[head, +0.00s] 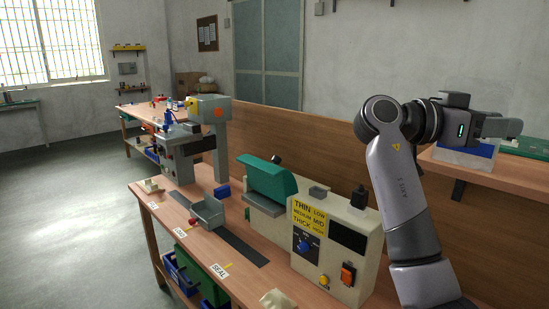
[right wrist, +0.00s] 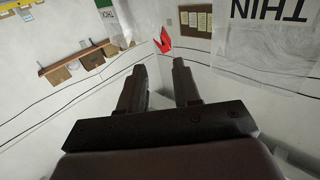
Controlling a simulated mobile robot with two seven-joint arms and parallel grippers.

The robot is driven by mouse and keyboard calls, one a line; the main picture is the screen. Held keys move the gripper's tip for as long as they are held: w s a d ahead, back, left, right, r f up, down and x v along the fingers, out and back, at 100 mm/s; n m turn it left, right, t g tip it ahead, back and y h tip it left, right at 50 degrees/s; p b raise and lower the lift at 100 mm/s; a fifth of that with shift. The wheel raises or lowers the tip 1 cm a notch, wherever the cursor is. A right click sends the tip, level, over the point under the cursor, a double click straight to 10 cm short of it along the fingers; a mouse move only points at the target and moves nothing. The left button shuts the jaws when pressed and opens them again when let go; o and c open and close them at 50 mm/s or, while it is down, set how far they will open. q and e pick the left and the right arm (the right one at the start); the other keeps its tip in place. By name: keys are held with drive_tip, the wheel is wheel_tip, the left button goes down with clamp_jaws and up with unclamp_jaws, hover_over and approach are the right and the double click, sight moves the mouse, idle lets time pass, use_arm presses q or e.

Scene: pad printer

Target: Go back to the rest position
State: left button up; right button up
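My right arm rises at the right of the head view, bent at the elbow, with its forearm level above the bench. My right gripper (head: 508,127) points to the right, well clear of the bench and close in front of a white and blue box in the picture. In the right wrist view the two fingers of the right gripper (right wrist: 160,66) stand apart with nothing between them. My left arm and left gripper do not show in the head view.
The wooden bench (head: 150,196) carries a grey printer (head: 182,150), a grey tray (head: 208,212) and a beige control box (head: 330,235) with a green-lidded unit (head: 268,180). A back shelf (head: 490,178) lies behind my right gripper. Open floor (head: 70,220) is at left.

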wheel_tip(320, 180, down, 32)
drive_tip(key=s+a+n+t+y, duration=0.25)
drive_tip(key=n+t+y, duration=0.45)
drive_tip(key=n, duration=0.5)
drive_tip(key=s+a+f+n+y, duration=0.3)
drive_tip(key=s+f, duration=0.3)
drive_tip(key=s+a+f+n+y, duration=0.3)
drive_tip(key=s+f, duration=0.3)
drive_tip(key=s+a+f+n+g+y, duration=0.25)
drive_tip(key=s+a+y, duration=0.35)
drive_tip(key=s, duration=0.6)
drive_tip(key=w+a+f+n+t+y, duration=0.1)
drive_tip(key=w+a+f+t, duration=0.3)
drive_tip(key=w+f+t, duration=0.3)
drive_tip(key=shift+f+t, duration=0.35)
drive_tip(key=shift+f, duration=0.85)
